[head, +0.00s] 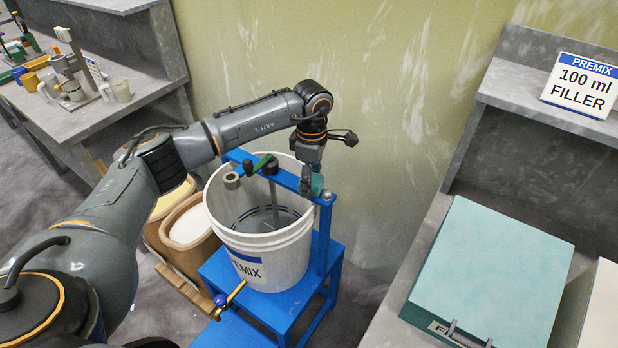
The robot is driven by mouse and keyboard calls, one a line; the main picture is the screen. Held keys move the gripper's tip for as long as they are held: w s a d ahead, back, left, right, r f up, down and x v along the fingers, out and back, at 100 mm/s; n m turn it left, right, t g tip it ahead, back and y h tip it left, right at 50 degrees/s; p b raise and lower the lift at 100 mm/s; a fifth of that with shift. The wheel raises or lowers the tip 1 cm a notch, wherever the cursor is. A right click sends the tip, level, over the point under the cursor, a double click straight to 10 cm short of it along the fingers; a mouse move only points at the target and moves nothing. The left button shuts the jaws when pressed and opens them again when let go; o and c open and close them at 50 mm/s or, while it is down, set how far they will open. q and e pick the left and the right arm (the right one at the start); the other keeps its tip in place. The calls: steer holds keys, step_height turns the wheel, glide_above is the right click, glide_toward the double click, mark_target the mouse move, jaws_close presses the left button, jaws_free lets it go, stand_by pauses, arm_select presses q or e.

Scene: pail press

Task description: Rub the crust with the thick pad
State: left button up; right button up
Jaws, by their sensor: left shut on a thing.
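My left gripper (311,172) is over the right end of the blue crossbar above the white PREMIX pail (283,262). It is shut on a small teal piece that looks like the thick pad (317,184). The fingers and arm cover part of it. The pad is close to the bar's end and the pail's right rim; I cannot tell if it touches. I cannot make out the crust; the pail's inside is grey and partly hidden by the bar. My right gripper is not in view.
A teal-lidded box (490,270) lies on the right bench. A cluttered bench is at left.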

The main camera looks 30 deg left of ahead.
arm_select(q)
steer(key=shift+d+r+p, duration=0.2)
steer(key=shift+r+p, duration=0.1)
steer(key=shift+r, duration=1.1)
steer(key=shift+a+r+p, duration=0.25)
steer(key=shift+r+p, duration=0.15)
steer(key=shift+r, duration=0.15)
steer(key=shift+a+r+p, duration=0.2)
steer(key=shift+r+p, duration=0.2)
steer(key=shift+r, duration=0.1)
steer(key=shift+d+r+p, duration=0.25)
steer(key=shift+r+p, duration=0.35)
steer(key=shift+r, duration=0.6)
steer(key=shift+a+r, duration=0.1)
steer(key=shift+r, duration=0.3)
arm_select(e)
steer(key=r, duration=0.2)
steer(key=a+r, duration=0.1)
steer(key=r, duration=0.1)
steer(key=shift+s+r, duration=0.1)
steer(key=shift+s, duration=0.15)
